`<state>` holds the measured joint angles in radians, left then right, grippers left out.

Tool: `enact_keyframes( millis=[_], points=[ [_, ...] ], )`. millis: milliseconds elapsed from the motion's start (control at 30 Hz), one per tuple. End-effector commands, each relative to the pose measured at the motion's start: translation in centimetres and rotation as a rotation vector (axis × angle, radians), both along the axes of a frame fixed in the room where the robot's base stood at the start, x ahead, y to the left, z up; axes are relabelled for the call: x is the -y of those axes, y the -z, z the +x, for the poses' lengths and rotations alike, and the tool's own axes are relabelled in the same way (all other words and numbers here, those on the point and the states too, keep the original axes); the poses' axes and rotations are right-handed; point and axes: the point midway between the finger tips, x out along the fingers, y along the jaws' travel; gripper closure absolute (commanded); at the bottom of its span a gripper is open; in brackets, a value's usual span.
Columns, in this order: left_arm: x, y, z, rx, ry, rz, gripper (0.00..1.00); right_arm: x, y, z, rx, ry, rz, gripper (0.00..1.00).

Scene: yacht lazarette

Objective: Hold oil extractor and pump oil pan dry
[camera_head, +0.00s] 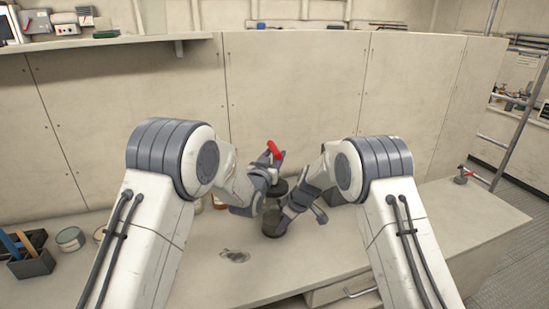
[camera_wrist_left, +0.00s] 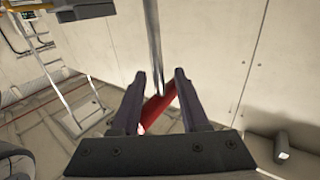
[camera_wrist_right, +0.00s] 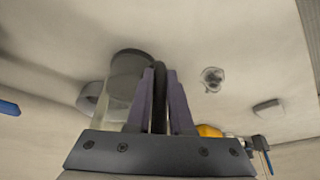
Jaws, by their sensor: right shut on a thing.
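The oil extractor stands on the bench, with a dark lower body (camera_head: 273,222) in the head view and a clear cylinder (camera_wrist_right: 118,98) with a dark end in the right wrist view. My right gripper (camera_wrist_right: 160,85) is shut on its dark upright grip bar. The extractor's red pump handle (camera_head: 274,150) sits above it; in the left wrist view the red handle (camera_wrist_left: 158,107) lies between the fingers of my left gripper (camera_wrist_left: 160,85), beside a metal rod. The left fingers are apart, around the handle. My arms hide part of the extractor. I cannot clearly make out the oil pan.
A pale bench (camera_head: 190,285) runs under both arms, clear in front. A small grey oval fitting (camera_head: 235,256) lies on it. A tin (camera_head: 70,239) and a dark tool box (camera_head: 32,264) stand at left. A red-handled item (camera_head: 463,174) is at the far right.

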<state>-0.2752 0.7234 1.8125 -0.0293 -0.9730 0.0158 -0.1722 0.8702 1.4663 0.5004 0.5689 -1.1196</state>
Motion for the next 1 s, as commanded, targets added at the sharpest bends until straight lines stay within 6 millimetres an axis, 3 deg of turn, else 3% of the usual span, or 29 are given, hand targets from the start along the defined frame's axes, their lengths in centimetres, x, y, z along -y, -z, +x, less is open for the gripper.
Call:
enact_keyframes(
  millis=[367, 800, 1000],
  points=[
    [-0.4, 0.2, -1.2, -0.007, -0.001, 0.002, 0.55, -0.1, 0.0, 0.0, 0.0, -0.001, 0.0, 1.0],
    [-2.9, 0.2, -9.2, -0.005, 0.0, 0.001, 0.55, -0.1, 0.0, 0.0, 0.001, -0.001, 0.001, 1.0],
    [-3.4, 0.2, -11.2, -0.003, 0.0, 0.001, 0.55, -0.1, -0.1, 0.0, 0.002, -0.001, 0.001, 1.0]
  ],
)
